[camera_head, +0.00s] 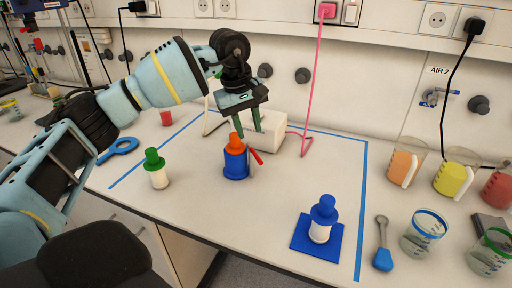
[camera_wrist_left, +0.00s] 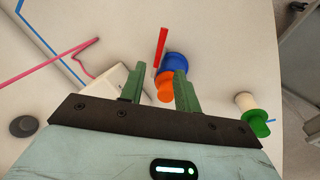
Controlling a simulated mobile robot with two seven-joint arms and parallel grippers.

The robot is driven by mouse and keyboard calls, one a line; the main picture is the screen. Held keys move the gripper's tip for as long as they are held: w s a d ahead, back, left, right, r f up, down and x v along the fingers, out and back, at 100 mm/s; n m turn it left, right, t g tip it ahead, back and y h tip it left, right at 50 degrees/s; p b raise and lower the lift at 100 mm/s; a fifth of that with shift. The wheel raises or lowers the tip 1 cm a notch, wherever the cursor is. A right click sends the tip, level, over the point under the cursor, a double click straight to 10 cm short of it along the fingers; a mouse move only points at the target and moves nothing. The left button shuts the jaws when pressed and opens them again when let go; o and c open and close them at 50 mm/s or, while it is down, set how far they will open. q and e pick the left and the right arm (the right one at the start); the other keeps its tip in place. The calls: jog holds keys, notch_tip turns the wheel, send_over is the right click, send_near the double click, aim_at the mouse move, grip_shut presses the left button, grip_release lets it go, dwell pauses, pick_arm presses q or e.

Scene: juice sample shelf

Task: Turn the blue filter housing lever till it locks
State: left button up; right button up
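The blue filter housing (camera_head: 236,163) stands upright on the bench with an orange cap (camera_head: 236,143) on top. Its red lever (camera_head: 256,156) sticks out on the right side, slanted. My left gripper (camera_head: 247,122) is open and empty, pointing down just above the housing. In the left wrist view, the orange cap (camera_wrist_left: 165,89) shows between the fingers of the left gripper (camera_wrist_left: 158,72). The blue body (camera_wrist_left: 176,64) is partly behind one finger, and the lever (camera_wrist_left: 161,47) lies past the fingertips. I cannot tell if a finger touches the cap. My right gripper is not in view.
A green-capped bottle (camera_head: 158,178) stands left of the housing. A blue-capped bottle (camera_head: 319,232) stands on a blue square (camera_head: 300,240) at front right. Beakers (camera_head: 405,166) line the right side.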

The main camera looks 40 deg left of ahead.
aim_at(255, 154)
pick_arm(q)
jog(key=f, duration=0.4)
jog(key=w+f, duration=0.1)
jog(key=f, duration=0.2)
jog(key=shift+w+d+f, duration=0.1)
jog(key=shift+d, duration=0.3)
jog(key=shift+c, duration=0.4)
grip_shut()
